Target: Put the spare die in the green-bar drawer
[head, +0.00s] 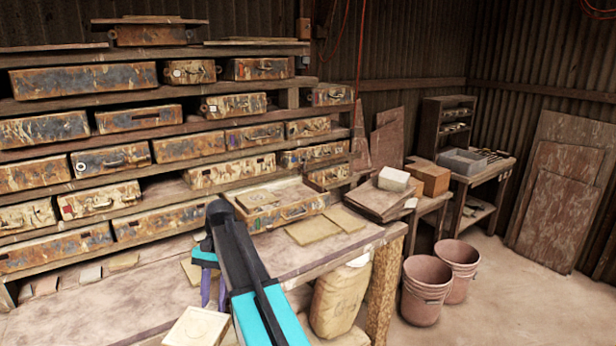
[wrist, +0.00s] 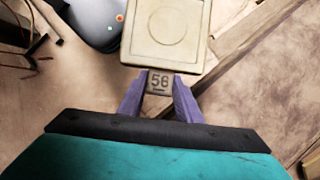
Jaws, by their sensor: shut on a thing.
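The spare die (wrist: 167,32) is a pale square plate with a round outline and a small tab marked 56. It also shows at the bottom of the head view (head: 197,327). My gripper (wrist: 159,88) has its purple fingers shut on the tab. In the head view my gripper (head: 213,290) is over the front of the bench, with the die at its fingertips. A drawer (head: 292,214) is open on the bench beyond my arm, with flat pieces in it. Other drawers (head: 110,160) in the rack have small coloured marks. I cannot make out a green bar clearly.
The workbench (head: 130,300) has bare room at left, with flat boards (head: 313,229) near the open drawer. Two buckets (head: 427,290) stand on the floor at right.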

